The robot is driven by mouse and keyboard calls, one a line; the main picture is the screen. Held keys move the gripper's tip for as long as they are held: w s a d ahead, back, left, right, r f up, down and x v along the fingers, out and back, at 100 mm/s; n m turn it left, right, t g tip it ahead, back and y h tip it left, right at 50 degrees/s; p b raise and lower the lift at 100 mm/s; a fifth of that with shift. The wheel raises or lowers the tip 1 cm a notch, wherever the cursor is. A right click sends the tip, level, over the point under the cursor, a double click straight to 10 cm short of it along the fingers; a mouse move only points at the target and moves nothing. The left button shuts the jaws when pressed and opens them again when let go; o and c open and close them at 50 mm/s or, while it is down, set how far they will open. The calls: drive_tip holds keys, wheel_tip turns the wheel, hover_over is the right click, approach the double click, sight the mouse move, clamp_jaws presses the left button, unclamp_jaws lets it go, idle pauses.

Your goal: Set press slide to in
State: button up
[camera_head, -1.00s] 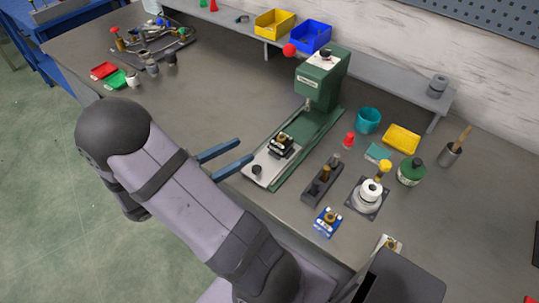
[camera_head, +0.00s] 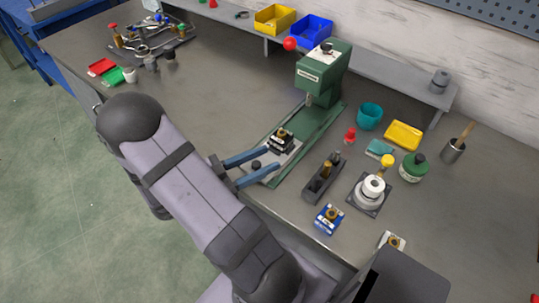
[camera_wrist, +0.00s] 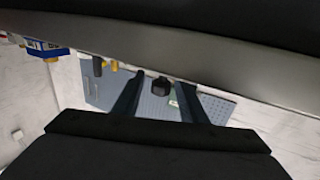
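The green press (camera_head: 322,72) stands toward the back of the bench, with a green base rail running forward. Its slide (camera_head: 263,172), a pale plate with a small dark knob (camera_head: 256,165) near its front end, sticks out at the front of the base. A black and brass fixture (camera_head: 283,140) sits on the slide. My gripper (camera_head: 262,162) is open, its two blue fingers on either side of the knob in the head view. In the wrist view a dark knob-like shape (camera_wrist: 162,85) shows between the fingers. Contact cannot be told.
Right of the press are a dark block with brass parts (camera_head: 324,178), a blue fixture (camera_head: 328,218), a white round part on a plate (camera_head: 371,190), a red cone (camera_head: 350,135) and a teal cup (camera_head: 369,116). The bench left of the press (camera_head: 220,100) is clear.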

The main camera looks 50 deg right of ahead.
sight(281, 146)
drive_tip(key=shift+x, duration=1.15)
drive_tip(key=shift+c, duration=0.3)
clamp_jaws()
drive_tip(key=shift+d+p, duration=0.45)
drive_tip(key=shift+d, duration=1.8)
drive_tip(key=shift+o, duration=0.3)
unclamp_jaws()
